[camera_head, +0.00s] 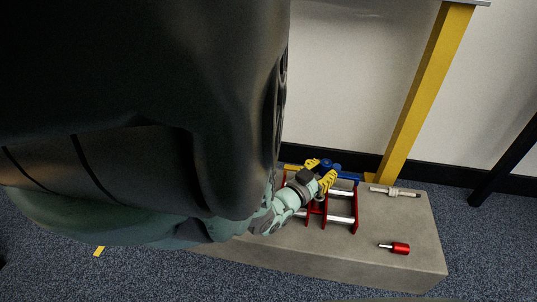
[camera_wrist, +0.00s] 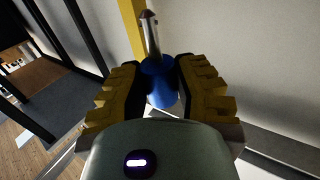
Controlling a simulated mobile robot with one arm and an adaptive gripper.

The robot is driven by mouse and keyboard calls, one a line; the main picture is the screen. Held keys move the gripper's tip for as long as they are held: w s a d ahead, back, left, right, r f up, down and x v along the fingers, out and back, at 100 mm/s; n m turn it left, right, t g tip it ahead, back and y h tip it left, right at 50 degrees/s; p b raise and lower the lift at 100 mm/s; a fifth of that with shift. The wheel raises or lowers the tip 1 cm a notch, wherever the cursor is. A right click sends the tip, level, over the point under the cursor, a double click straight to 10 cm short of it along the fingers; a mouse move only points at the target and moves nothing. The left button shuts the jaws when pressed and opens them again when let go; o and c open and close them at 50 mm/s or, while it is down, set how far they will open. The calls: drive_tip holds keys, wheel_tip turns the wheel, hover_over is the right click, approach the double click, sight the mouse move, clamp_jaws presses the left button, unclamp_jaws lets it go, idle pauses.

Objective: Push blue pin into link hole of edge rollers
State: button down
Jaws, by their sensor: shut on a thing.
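The blue pin (camera_wrist: 158,82) has a thick blue handle and a thin silver shaft with a dark reddish tip. My gripper (camera_wrist: 160,74) has its yellow ridged fingers shut on the handle, and the shaft sticks out beyond them in the wrist view. In the head view, my gripper (camera_head: 322,172) is above the edge rollers (camera_head: 354,214), with blue parts (camera_head: 327,164) between and beside its fingers. The edge rollers are a red frame with silver rollers. My gripper and arm cover their left part. The link hole cannot be made out.
The edge rollers rest on a grey concrete block (camera_head: 400,220). A red-handled pin (camera_head: 400,248) lies at its front right and a pale metal fitting (camera_head: 395,191) at its back right. A yellow post (camera_head: 425,95) rises behind, before a white wall.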

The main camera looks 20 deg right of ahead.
drive_tip(key=shift+w+d+f+b, duration=0.15)
drive_tip(key=shift+f+b, duration=0.15)
drive_tip(key=shift+f, duration=0.15)
drive_tip(key=f+b, duration=0.2)
drive_tip(key=f, duration=0.1)
drive_tip(key=shift+s+a+f+b, duration=0.1)
drive_tip(key=shift+s+a+b, duration=0.1)
drive_tip(key=shift+b, duration=0.15)
drive_tip(key=shift+w+f+b, duration=0.2)
drive_tip(key=shift+f+b, duration=0.3)
drive_tip(key=shift+f, duration=0.2)
idle(2.7)
drive_tip(key=shift+r+p, duration=0.25)
drive_tip(key=shift+p, duration=0.2)
idle(1.9)
drive_tip(key=shift+w+a+r+p, duration=0.15)
drive_tip(key=shift+w+r+p, duration=0.15)
drive_tip(key=shift+r+p, duration=0.3)
drive_tip(key=shift+w+a+r+n+t+p, duration=0.2)
drive_tip(key=shift+w+r+n+t+p, duration=0.1)
drive_tip(key=shift+w+r+t+p, duration=0.15)
drive_tip(key=shift+a, duration=0.1)
